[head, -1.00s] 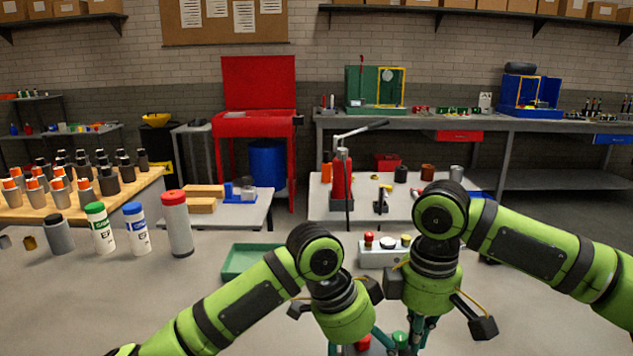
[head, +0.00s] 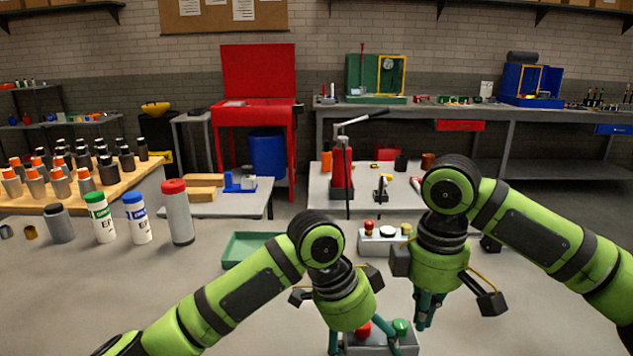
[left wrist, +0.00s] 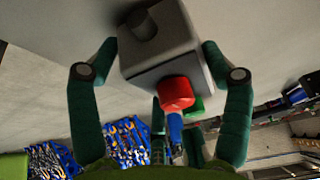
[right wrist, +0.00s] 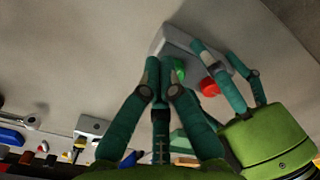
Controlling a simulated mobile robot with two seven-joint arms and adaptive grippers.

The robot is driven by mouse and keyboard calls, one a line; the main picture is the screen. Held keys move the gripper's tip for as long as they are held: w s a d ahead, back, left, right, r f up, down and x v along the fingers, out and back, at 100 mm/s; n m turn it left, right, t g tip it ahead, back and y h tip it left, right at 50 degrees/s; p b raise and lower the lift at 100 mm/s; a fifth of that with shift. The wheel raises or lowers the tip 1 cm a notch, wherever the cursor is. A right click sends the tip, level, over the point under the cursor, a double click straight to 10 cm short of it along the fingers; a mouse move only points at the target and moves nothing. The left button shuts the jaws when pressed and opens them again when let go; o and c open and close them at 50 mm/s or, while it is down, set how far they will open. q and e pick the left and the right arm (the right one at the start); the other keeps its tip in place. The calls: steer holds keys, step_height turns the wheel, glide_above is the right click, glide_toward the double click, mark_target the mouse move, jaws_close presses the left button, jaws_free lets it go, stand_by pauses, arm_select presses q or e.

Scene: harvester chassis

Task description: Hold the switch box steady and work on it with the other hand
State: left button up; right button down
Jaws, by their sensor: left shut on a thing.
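The switch box (head: 372,347) is a grey box with a red button (head: 363,328) and a green button (head: 400,327), low in the head view and partly cut off. My left gripper (head: 345,340) is shut on it. In the left wrist view the box (left wrist: 160,55) sits between the two fingers, with a dark round knob (left wrist: 141,25) on one face. My right gripper (head: 422,322) is just right of the green button, its fingers together and empty. In the right wrist view its fingertips (right wrist: 162,65) are close to the box's green button (right wrist: 180,68); contact is unclear.
A green tray (head: 240,252) lies left of my left arm. A control panel with several buttons (head: 388,243) stands behind my grippers. Several bottles (head: 177,213) stand at the left of the bench.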

mark_target(418, 340)
arm_select(q)
steer(key=shift+f, duration=0.1)
arm_select(e)
step_height(418, 340, up, 4)
steer(key=shift+r, duration=0.15)
arm_select(q)
steer(key=o, duration=1.6)
steer(key=shift+w, duration=0.1)
steer(key=shift+o, duration=0.2)
